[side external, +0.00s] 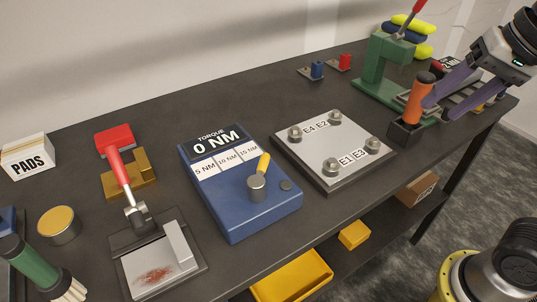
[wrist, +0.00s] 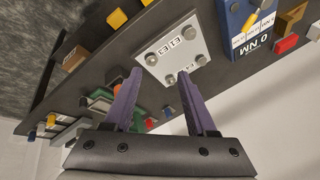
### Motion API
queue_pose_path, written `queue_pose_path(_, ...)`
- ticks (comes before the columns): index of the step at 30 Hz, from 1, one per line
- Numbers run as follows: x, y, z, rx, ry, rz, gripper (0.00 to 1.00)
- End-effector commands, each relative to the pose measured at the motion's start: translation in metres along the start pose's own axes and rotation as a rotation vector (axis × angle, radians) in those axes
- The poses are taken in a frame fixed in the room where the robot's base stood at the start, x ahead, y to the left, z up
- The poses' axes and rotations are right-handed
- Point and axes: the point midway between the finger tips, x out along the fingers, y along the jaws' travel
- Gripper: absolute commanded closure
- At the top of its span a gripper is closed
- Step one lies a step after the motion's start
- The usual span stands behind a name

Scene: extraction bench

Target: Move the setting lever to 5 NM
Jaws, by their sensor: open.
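The setting lever (side external: 263,164) has a yellow grip and sits on a round grey hub (side external: 256,188) on the blue torque box (side external: 240,214). The box's display (side external: 215,139) reads 0 NM, above labels 5 NM, 10 NM and 15 NM from left to right. The lever tilts up and slightly right, toward the right-hand label. My gripper (side external: 437,105) is open with purple fingers, far right of the box, close to an orange-handled tool. In the wrist view its fingers (wrist: 160,75) are apart and empty, and the blue box (wrist: 236,12) shows at upper right.
A plate with posts marked E1 to E4 (side external: 323,149) lies between the box and my gripper. The orange handle (side external: 418,98) stands in a black holder beside my fingers. A green press (side external: 372,70) stands behind. A red-handled clamp (side external: 120,167) is left of the box.

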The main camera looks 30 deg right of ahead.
Motion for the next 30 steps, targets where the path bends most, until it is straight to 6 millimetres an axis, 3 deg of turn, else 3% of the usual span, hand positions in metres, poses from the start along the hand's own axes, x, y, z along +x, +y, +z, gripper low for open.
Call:
queue_pose_path(1, -0.003, -0.022, -0.009, 0.049, -0.025, 0.001, 0.43)
queue_pose_path(7, -0.003, -0.107, -0.029, 0.217, -0.116, 0.027, 0.43)
queue_pose_path(11, 0.013, -0.162, -0.027, 0.261, -0.171, 0.058, 0.43)
queue_pose_path(15, 0.038, -0.212, -0.012, 0.228, -0.218, 0.089, 0.43)
queue_pose_path(18, 0.057, -0.235, 0.002, 0.180, -0.243, 0.106, 0.43)
queue_pose_path(21, 0.073, -0.245, 0.017, 0.145, -0.263, 0.134, 0.43)
queue_pose_path(30, 0.099, -0.245, 0.034, 0.120, -0.275, 0.150, 0.43)
